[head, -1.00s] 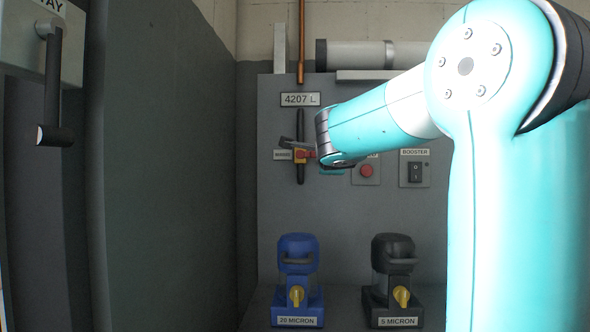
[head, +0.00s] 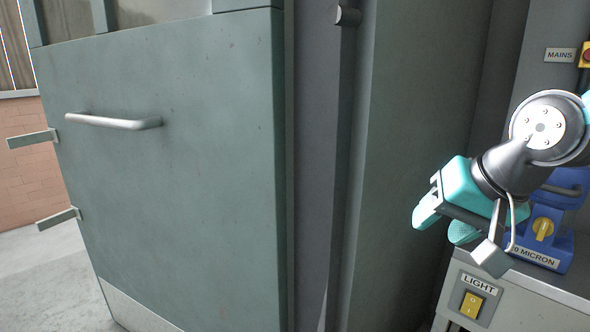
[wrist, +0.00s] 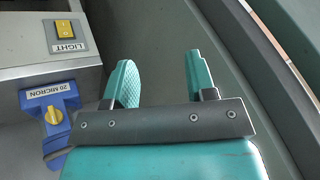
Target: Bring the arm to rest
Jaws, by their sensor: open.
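My gripper (head: 442,226) hangs at the right of the head view, its teal jaws pointing down and left. The jaws are open, with nothing between them. In the wrist view, my gripper (wrist: 160,62) shows its two teal fingers spread apart, with a grey-green wall surface beyond them. In the head view, my gripper is in front of the left end of the grey bench, and my arm runs off the right edge.
A green door (head: 180,180) with a pale bar handle (head: 113,121) stands at the left. A blue unit labelled 20 MICRON (head: 548,228) sits on the bench, close behind my wrist. A yellow LIGHT switch (head: 471,304) is on the bench front. Floor shows at the far left.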

